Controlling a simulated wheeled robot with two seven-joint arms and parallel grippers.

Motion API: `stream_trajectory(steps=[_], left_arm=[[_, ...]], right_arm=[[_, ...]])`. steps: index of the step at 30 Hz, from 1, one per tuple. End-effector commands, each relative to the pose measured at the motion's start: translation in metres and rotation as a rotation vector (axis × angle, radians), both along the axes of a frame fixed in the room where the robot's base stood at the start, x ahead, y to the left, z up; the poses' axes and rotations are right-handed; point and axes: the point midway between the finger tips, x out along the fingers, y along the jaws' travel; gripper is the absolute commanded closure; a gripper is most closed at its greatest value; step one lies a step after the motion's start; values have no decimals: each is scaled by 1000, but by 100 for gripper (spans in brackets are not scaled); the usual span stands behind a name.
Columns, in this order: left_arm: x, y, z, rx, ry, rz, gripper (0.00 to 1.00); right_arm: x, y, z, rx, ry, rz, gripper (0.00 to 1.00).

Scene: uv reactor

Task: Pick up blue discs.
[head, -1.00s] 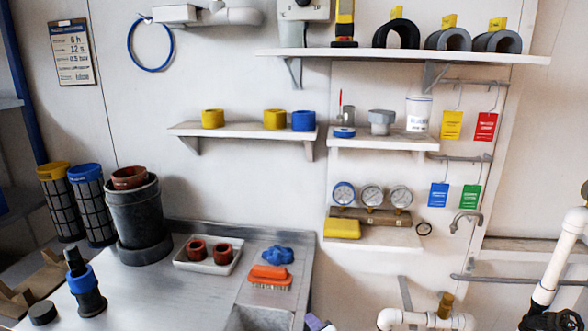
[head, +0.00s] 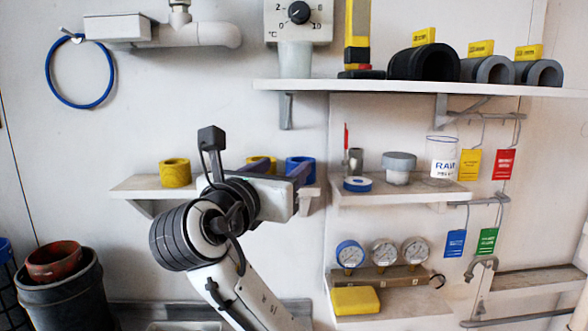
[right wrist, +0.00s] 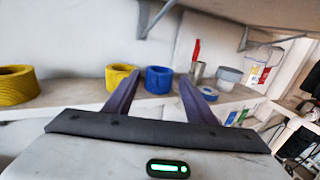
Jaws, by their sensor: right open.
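A blue ring-shaped disc (head: 300,170) sits on the left middle shelf, partly hidden by my right gripper (head: 284,168). In the right wrist view the blue disc (right wrist: 158,79) shows ahead, between the two purple fingers of the open, empty gripper (right wrist: 158,92). I cannot tell how far it is from the fingertips. A flatter blue and white roll (head: 357,184) lies on the shelf to the right. My left gripper is not in view.
Two yellow rings share the left shelf (head: 130,188): one at the left (head: 174,172), one (head: 262,164) partly hidden beside the blue disc. A long upper shelf (head: 350,86) overhangs at right.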

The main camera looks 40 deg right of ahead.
Motion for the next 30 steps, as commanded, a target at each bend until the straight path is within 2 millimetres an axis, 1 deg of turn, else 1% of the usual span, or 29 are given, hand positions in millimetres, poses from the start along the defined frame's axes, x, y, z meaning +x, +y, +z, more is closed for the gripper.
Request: stream_trajectory(steps=[1,3,8,14,18,21,26,27,29,30], left_arm=[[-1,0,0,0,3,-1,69],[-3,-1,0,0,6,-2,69],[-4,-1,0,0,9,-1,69],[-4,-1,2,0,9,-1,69],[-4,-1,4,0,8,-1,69],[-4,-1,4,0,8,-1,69],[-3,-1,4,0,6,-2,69],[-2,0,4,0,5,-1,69],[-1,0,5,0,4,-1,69],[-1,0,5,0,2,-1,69]], right_arm=[[3,-8,0,-1,2,-4,50],[8,-15,0,-2,1,-2,50],[13,-25,-2,0,1,0,50],[24,-51,-10,0,3,-2,50],[32,-65,-9,0,0,1,50],[34,-68,-10,-1,0,2,50],[34,-68,-10,0,-1,2,50],[34,-68,-10,0,-1,2,51],[34,-68,-10,0,-1,3,62],[34,-68,-10,0,-1,2,68]])
